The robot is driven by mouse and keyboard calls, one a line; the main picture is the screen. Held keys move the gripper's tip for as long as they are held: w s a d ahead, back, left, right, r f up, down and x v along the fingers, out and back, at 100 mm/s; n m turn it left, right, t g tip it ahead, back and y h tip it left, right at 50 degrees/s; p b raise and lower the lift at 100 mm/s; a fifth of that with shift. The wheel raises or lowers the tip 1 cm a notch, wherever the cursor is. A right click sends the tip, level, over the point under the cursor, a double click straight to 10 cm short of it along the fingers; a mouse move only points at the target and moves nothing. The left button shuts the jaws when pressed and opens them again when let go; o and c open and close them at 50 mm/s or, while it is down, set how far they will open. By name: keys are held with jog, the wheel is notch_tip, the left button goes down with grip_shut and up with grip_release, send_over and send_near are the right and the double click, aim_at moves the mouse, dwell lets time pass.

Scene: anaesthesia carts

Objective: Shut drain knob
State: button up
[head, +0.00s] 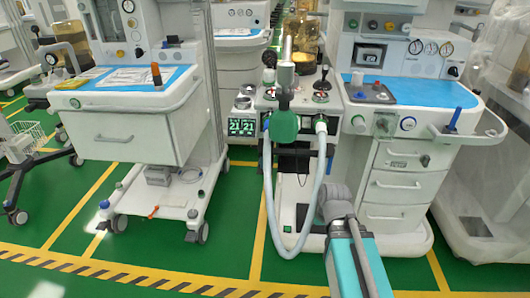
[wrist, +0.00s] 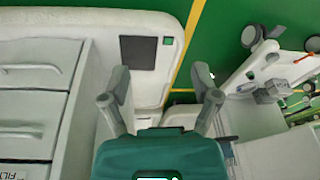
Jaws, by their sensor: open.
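I cannot pick out the drain knob for certain in either view. The anaesthesia cart (head: 400,160) stands at centre right in the head view, with a breathing circuit at its left side: a green bag (head: 284,127) and a pale looped hose (head: 322,185). My gripper (wrist: 162,84) is open and empty in the wrist view, with its two grey fingers apart above the cart's white base. The cart's drawers (wrist: 35,110) lie to the left of the fingers there. In the head view my arm rises from the bottom edge, and I cannot make out the gripper's fingers.
A second white cart (head: 130,135) stands to the left, with its wheeled base (head: 160,200) near the floor. A screen (head: 242,126) is lit beside the breathing circuit. Green floor (head: 240,205) with yellow lines is clear between the carts. A plastic-covered unit (head: 500,150) stands at far right.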

jog(key=w+a+r+n+t+y+b, duration=0.2)
jog(key=w+a+t+b, duration=0.25)
jog(key=a, duration=0.35)
jog(key=w+a+r+n+t+y+b, duration=0.1)
jog(key=w+a+n+t+y+b, duration=0.2)
jog(key=w+a+t, duration=0.4)
jog(key=s+a+r+m+t+h+b, duration=0.2)
jog(key=a+r+m+t+h+b, duration=0.1)
jog(key=r+t+b, duration=0.3)
jog(key=shift+s+m+t+h+b, duration=0.25)
jog(key=shift+m+t+h+b, duration=0.15)
jog(key=shift+t+h+b, duration=0.65)
jog(key=shift+w+a+r+y+p, duration=0.1)
jog(key=shift+w+r+y+p, duration=0.1)
jog(key=shift+y+p, duration=0.15)
jog(key=shift+r+p+x, duration=0.2)
jog(key=shift+p+x, duration=2.25)
jog(key=shift+x, duration=4.25)
jog(key=shift+c, duration=0.3)
grip_shut()
